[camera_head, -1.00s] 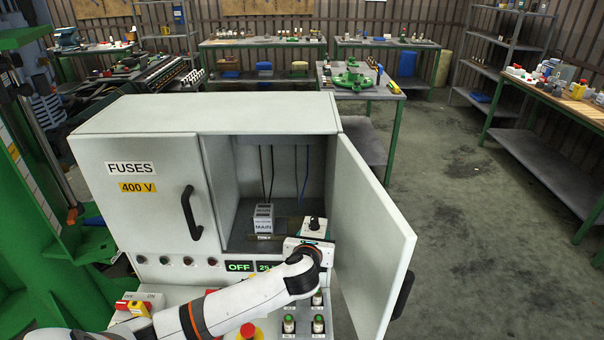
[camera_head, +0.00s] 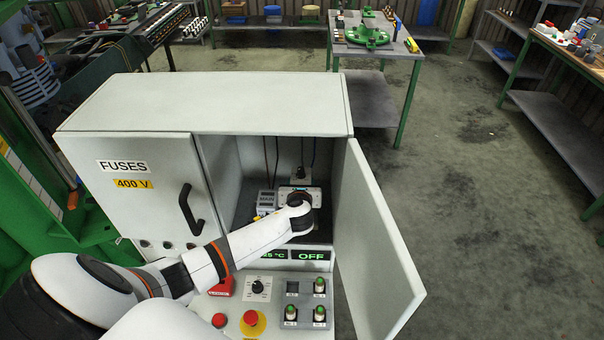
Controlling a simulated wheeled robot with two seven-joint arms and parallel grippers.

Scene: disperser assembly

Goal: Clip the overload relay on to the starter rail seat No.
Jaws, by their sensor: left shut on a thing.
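My left gripper (camera_head: 300,183) is inside the open right compartment of the grey cabinet (camera_head: 215,105). It is shut on a small block with a dark knob on top (camera_head: 301,173), which seems to be the overload relay. The gripper's white body hides most of that block. A grey-white labelled block (camera_head: 266,199) stands just left of the gripper. My forearm and gripper cover the rail seat area, so I cannot tell whether the held block touches a seat. My right gripper is not in view.
The compartment's door (camera_head: 378,245) stands open to the right of my arm. The closed FUSES door (camera_head: 145,185) is on the left. A control panel with buttons (camera_head: 262,305) lies below. Dark wires (camera_head: 277,155) hang at the back. Open floor lies to the right.

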